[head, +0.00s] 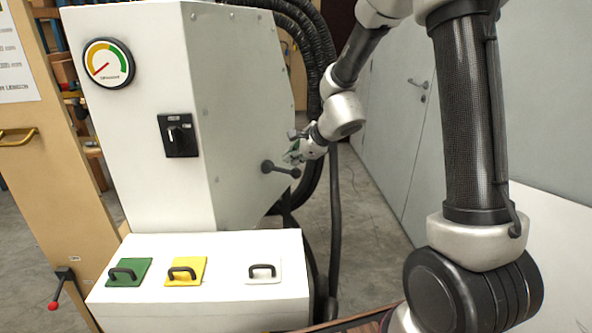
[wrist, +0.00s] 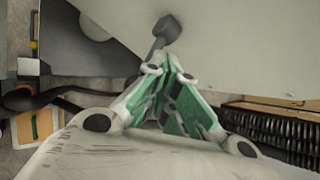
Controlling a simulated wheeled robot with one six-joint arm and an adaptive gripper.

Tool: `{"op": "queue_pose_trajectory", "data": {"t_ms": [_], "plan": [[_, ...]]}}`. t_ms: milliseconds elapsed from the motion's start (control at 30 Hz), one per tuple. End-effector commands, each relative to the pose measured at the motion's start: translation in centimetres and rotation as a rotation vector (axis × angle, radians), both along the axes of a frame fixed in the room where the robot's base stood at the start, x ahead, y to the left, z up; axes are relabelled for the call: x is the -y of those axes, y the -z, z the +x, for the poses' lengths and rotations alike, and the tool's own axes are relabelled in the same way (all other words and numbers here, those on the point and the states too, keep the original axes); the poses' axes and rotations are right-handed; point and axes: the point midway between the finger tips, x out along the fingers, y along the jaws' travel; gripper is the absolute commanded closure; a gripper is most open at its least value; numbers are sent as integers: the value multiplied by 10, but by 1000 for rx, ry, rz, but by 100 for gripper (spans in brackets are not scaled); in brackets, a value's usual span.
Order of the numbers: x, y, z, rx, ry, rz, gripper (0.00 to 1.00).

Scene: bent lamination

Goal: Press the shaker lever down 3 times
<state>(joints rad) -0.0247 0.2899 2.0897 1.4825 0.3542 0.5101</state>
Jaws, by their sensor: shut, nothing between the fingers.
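The shaker lever (head: 282,169) is a short dark grey bar with a round end, on the right side face of the white machine. It points right and slightly down in the head view. In the wrist view the lever (wrist: 166,30) shows just beyond my fingertips, partly hidden by them. My gripper (head: 292,155) is just above the lever's free end in the head view. In the wrist view my gripper (wrist: 168,62) has its green-padded fingers closed together with nothing between them. I cannot tell whether the fingertips touch the lever.
The white machine (head: 150,70) carries a gauge (head: 108,63) and a black rotary switch (head: 178,135). Black hoses (head: 325,60) hang behind my gripper. A red-knobbed lever (head: 60,290) is at lower left.

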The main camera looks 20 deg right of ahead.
Motion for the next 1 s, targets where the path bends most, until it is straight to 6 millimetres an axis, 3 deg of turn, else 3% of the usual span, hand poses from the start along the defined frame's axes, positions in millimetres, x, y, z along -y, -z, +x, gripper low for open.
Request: {"op": "queue_pose_trajectory", "data": {"t_ms": [467, 1000], "plan": [[0, -6, 0, 1, 0, -1, 100], [-1, -52, 0, 2, -2, -2, 100]]}}
